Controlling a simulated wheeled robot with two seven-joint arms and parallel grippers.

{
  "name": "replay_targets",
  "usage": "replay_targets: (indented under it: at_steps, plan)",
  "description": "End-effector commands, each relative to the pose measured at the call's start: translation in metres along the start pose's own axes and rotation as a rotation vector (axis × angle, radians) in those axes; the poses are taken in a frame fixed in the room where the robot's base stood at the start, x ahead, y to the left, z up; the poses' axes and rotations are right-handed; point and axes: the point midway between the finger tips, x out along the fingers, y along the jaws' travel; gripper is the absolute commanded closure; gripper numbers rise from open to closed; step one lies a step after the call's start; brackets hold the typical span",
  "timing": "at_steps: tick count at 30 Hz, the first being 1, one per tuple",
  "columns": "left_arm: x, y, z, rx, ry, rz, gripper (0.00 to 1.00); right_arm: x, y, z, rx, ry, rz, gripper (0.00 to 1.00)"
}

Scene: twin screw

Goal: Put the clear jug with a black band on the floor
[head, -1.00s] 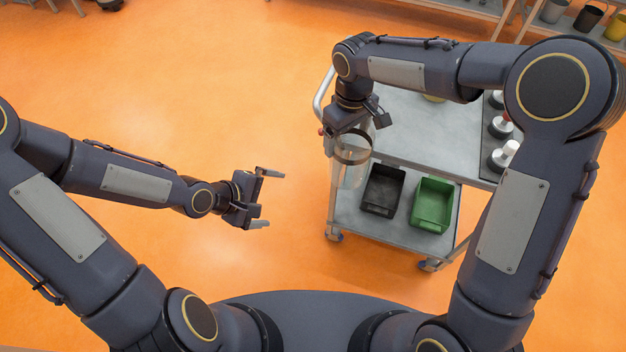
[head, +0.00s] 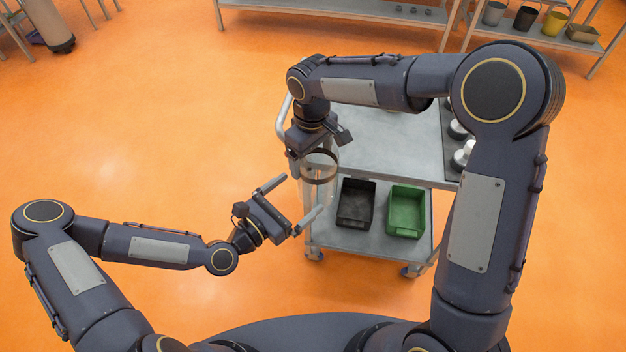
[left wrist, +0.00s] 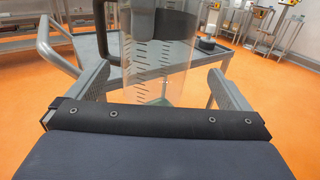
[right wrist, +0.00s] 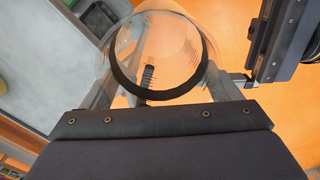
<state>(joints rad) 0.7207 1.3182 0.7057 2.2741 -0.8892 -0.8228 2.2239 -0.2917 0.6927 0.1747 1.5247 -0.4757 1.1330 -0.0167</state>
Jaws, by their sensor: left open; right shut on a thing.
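The clear jug with a black band (head: 319,177) hangs in the air at the cart's near left corner. My right gripper (head: 316,150) is shut on it from above. In the right wrist view the jug's round black-banded body (right wrist: 160,95) lies between the fingers. My left gripper (head: 293,203) is open, its two fingers pointing at the jug from the lower left. In the left wrist view the jug's clear wall with black marks (left wrist: 158,62) stands ahead between the open fingers, apart from them as far as I can tell.
A grey cart (head: 385,150) stands behind the jug, with a black bin (head: 356,204) and a green bin (head: 406,211) on its lower shelf. Open orange floor (head: 150,130) lies to the left. Shelves with pots (head: 524,19) stand at the back right.

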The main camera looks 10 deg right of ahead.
Motion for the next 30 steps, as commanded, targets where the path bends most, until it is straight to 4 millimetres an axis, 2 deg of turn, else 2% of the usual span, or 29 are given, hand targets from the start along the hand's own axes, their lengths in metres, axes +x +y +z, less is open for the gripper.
replay_targets:
  at_steps: [6,13,18,26,27,30]
  plan:
    - [0.044,-0.002,0.001,0.005,-0.001,-0.004,0.00,0.000,0.000,0.000,0.000,0.001,0.000,0.56]
    - [0.077,-0.001,0.000,0.004,0.001,-0.002,0.00,0.000,0.000,0.000,0.000,0.001,0.000,0.56]
    - [0.087,-0.001,-0.001,0.002,0.002,-0.001,0.00,0.000,0.000,0.000,0.000,0.001,0.000,0.56]
    - [0.088,0.000,-0.001,0.001,0.002,-0.001,0.00,0.000,-0.001,0.000,-0.001,0.001,-0.002,0.56]
    - [0.088,0.000,-0.001,0.002,0.002,-0.001,0.01,0.000,-0.001,0.000,-0.001,0.001,-0.002,0.56]
    - [0.088,0.000,-0.001,0.002,0.002,-0.001,0.14,0.000,-0.002,0.000,-0.002,0.001,-0.003,0.56]
